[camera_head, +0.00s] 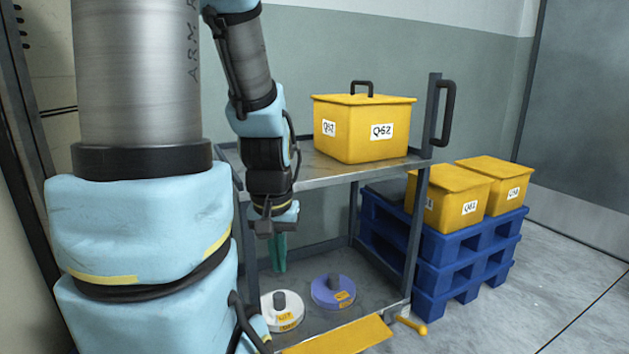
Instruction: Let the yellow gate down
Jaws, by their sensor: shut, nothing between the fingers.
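The yellow gate (343,336) is a flat panel along the front edge of the cart's lower shelf, partly cut off by the bottom of the picture. I cannot tell its exact tilt. A yellow lever (412,325) sticks out beside its right end, near the floor. My gripper (278,266) points down over the lower shelf, behind and above the gate and apart from it. Its teal fingers are shut with nothing between them. My own arm hides the left side of the cart.
A white spool (283,314) and a purple spool (334,294) lie on the cart's lower shelf. A lidded yellow bin (362,128) stands on the upper shelf (330,174). Blue pallets (455,262) with two yellow bins stand to the right. The floor (550,290) at right is clear.

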